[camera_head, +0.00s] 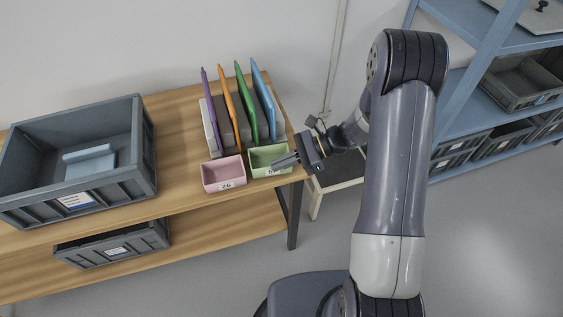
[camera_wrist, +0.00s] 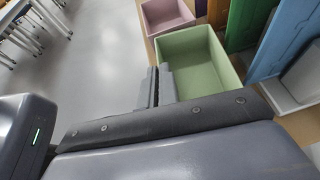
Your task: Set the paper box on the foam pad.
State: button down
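A small green open box (camera_head: 262,158) stands at the front right of the wooden table, with a number label on its front. A pink open box (camera_head: 224,173) marked 26 stands just left of it. I cannot tell which one is the paper box. My gripper (camera_head: 285,161) is at the green box's right end. In the wrist view its two fingers (camera_wrist: 160,86) are close together at the edge of the green box (camera_wrist: 195,60); whether they grip its wall is unclear. A pale blue-grey pad-like piece (camera_head: 91,165) lies in the grey crate; it may be the foam pad.
The large grey crate (camera_head: 145,150) takes the table's left side. Upright purple, orange, green and blue panels (camera_head: 243,100) stand in a rack behind the small boxes. Bare table (camera_head: 180,150) lies between crate and rack. Blue shelving (camera_head: 470,85) with grey bins stands at right.

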jog(key=shift+f, duration=0.1)
jog(key=shift+f, duration=0.1)
jog(key=c, duration=1.7)
grip_release()
jog(key=b+v, duration=0.1)
jog(key=v, duration=0.9)
jog(key=shift+d, duration=0.4)
jog(key=x, duration=1.1)
jog(key=shift+w+p, duration=0.1)
jog(key=shift+p, duration=0.3)
jog(key=shift+r, duration=2.05)
